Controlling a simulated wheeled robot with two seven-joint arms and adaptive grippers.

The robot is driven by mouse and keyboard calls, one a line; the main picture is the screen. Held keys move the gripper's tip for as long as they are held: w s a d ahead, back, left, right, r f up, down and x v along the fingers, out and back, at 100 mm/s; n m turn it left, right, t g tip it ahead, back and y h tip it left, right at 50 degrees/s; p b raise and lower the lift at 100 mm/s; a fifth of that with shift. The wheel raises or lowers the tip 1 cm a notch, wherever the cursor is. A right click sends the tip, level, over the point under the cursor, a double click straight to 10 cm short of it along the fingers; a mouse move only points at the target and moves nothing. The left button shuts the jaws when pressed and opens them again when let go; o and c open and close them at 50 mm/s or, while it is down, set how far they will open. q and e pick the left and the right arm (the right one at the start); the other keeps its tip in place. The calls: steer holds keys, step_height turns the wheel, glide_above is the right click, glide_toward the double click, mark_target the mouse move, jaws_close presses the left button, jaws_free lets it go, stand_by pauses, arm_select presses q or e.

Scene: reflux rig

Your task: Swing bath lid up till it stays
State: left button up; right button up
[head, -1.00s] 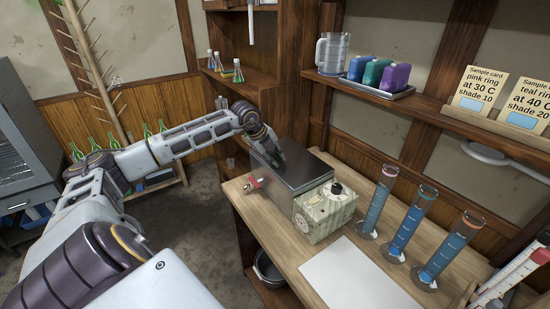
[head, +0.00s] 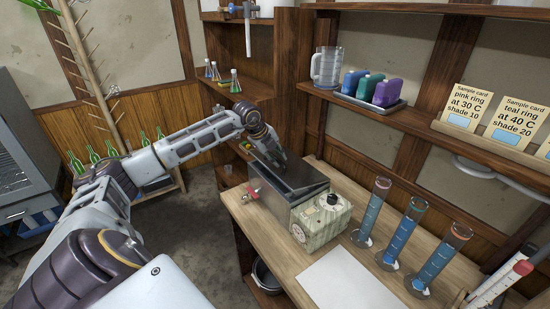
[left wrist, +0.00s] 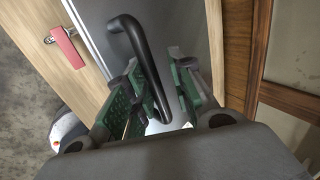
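The bath is a pale, boxy unit (head: 320,222) with a dial on the bench, and its dark metal lid (head: 300,180) is tilted slightly up, with a narrow dark gap beneath. My left gripper (head: 273,157) is at the lid's far left side. In the left wrist view the black bar handle (left wrist: 131,38) of the lid runs down between the two green-padded fingers (left wrist: 166,88). My right gripper is in neither view.
A red-handled tap (head: 252,193) sticks out of the bath's left side. A white sheet (head: 345,282) and several blue-filled cylinders (head: 402,235) stand to the right. A shelf with a jug (head: 326,68) and a tray of bottles (head: 375,104) is above and behind.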

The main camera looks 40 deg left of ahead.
arm_select(q)
steer(key=shift+w+d+r, duration=0.1)
steer(key=shift+r, duration=0.05)
steer(key=shift+w+d+r+p, duration=0.1)
steer(key=shift+w+r+p, duration=0.3)
steer(key=shift+r+p, duration=0.4)
steer(key=shift+w+d+r+p, duration=0.15)
steer(key=shift+w+r+p, duration=0.4)
steer(key=shift+r+p, duration=0.15)
steer(key=shift+w+d+r+p, duration=0.15)
steer(key=shift+w+r+p, duration=0.4)
steer(key=shift+p, duration=0.2)
steer(key=shift+w+r, duration=0.15)
